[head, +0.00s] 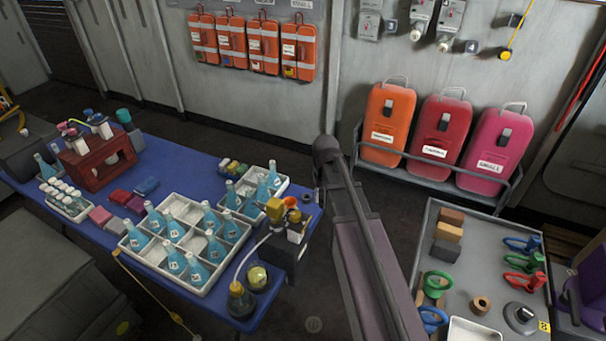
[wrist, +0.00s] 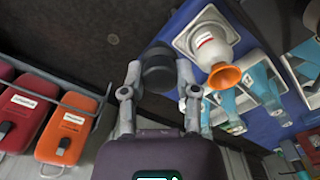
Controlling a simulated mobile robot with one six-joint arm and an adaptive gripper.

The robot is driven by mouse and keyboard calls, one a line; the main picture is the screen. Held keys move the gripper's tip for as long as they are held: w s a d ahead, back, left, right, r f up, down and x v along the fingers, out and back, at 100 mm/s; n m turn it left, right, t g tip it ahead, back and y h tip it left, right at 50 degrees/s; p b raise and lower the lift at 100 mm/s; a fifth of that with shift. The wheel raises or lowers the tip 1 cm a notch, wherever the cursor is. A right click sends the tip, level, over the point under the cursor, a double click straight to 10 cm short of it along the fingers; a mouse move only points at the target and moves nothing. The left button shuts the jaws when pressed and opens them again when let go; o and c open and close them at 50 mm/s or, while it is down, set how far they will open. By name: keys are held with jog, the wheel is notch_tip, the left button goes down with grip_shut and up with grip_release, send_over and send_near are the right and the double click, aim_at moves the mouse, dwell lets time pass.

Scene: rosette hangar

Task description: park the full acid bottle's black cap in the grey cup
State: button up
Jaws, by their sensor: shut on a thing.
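In the wrist view my gripper (wrist: 159,76) is shut on a black cap (wrist: 158,62), one grey finger on each side of it. The cap is over the dark floor, beside the blue table's edge. To its right a white labelled vessel (wrist: 211,43) with an orange funnel-like mouth (wrist: 225,76) stands by a pale tray. In the head view a small orange round thing (head: 290,202) shows near the table's right end. My arm crosses the middle of the head view and the gripper cannot be made out there. I cannot pick out the grey cup or the full acid bottle for certain.
The blue table (head: 205,165) is crowded with a white divided tray (head: 184,210) of blue bottles, a dark red rack (head: 98,158) and a pump-like device (head: 285,235). A grey bench (head: 470,262) with coloured tools stands right. Coloured cases (head: 440,127) line the wall.

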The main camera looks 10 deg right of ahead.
jog(key=shift+w+a, duration=0.15)
jog(key=w+f+b, duration=0.3)
jog(key=w, duration=0.5)
jog(key=w+a+f+b, duration=0.1)
jog(key=w+f+b, duration=0.1)
jog(key=w, duration=0.6)
jog(key=shift+a+f+b, duration=0.25)
jog(key=shift+f+b, duration=0.15)
jog(key=shift+f, duration=0.05)
jog(key=shift+f, duration=0.15)
jog(key=shift+f+b, duration=1.9)
jog(key=shift+b, duration=0.15)
jog(key=shift+s+f+b, duration=0.15)
jog(key=shift+f+b, duration=0.5)
jog(key=shift+f+b, duration=0.3)
jog(key=shift+b, duration=0.05)
jog(key=shift+f+b, duration=0.6)
